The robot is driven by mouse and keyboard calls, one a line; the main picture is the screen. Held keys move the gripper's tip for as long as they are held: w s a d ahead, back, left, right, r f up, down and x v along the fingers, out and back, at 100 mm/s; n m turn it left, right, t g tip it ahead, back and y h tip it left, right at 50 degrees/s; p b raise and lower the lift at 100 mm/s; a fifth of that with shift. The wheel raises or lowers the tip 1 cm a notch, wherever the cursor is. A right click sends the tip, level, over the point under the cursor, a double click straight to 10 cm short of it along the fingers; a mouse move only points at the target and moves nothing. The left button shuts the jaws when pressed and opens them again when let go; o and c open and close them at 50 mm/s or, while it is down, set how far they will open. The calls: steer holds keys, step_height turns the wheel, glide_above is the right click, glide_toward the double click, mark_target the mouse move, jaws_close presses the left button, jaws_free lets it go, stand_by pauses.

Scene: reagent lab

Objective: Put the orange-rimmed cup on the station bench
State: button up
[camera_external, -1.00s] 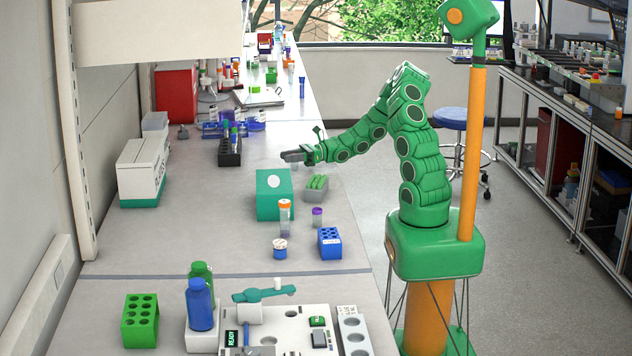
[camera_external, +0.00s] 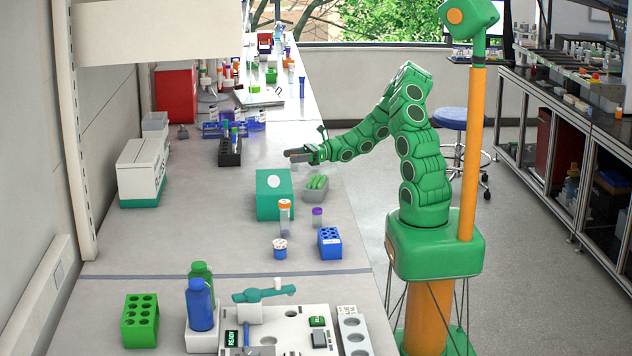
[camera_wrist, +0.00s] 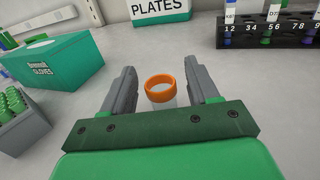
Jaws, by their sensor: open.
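The orange-rimmed cup (camera_wrist: 164,85) is clear with an orange rim and shows in the wrist view between my fingers. There is a gap on either side of it. The green gripper bar hides its lower part. My gripper (camera_wrist: 163,78) is open, with its grey fingers on both sides of the cup. In the external view my gripper (camera_external: 292,155) hangs low over the bench (camera_external: 190,240), behind the green box; I cannot make out the cup clearly there.
The green gloves box (camera_external: 273,196) and a grey bin of green-capped tubes (camera_external: 315,188) stand close to my gripper. A black tube rack (camera_external: 230,152) and a white plates box (camera_external: 142,172) are further left. An instrument (camera_external: 285,330) stands at the front.

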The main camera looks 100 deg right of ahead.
steer(key=v, duration=1)
steer(key=shift+s, duration=0.15)
